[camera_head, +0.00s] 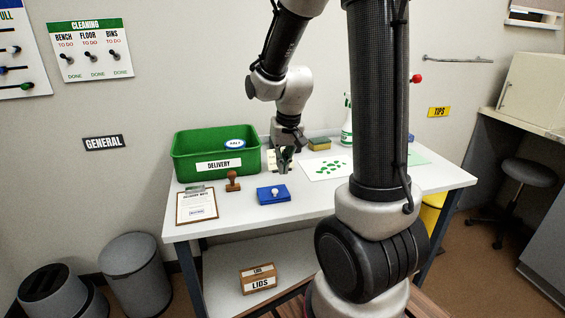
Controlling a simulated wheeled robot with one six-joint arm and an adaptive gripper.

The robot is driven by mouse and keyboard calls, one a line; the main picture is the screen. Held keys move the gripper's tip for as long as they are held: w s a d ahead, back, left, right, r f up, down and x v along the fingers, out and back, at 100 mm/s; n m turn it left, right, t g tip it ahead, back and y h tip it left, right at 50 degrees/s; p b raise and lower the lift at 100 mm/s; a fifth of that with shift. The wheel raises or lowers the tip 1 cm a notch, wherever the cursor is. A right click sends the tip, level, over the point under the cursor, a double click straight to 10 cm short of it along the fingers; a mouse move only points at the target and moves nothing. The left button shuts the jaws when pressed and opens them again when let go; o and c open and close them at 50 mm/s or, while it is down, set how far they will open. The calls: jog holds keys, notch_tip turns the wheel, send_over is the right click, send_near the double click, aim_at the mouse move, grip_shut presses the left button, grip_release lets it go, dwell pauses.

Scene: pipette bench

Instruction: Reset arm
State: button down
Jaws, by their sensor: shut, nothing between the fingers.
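My gripper (286,154) hangs over the white bench, pointing down, just right of the green delivery bin. Its fingers are small and dark in this view, and they look shut with nothing held. My arm comes down from the top of the picture, and its large dark links hide part of the bench's middle and right.
The green bin (192,171) holds a round item labelled in blue. A clipboard (197,207), a brown stamp (233,181) and a blue box (273,194) stand near the front edge.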

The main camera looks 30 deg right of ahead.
jog(key=s+a+r+n+t, duration=0.1)
jog(key=s+r+n, duration=0.1)
jog(key=s+r, duration=0.5)
jog(key=s+r+n+t, duration=0.1)
jog(key=s+r, duration=0.6)
jog(key=s, duration=0.5)
jog(key=shift+s+a+n, duration=0.25)
jog(key=shift+a+n, duration=0.15)
jog(key=shift+r, duration=0.1)
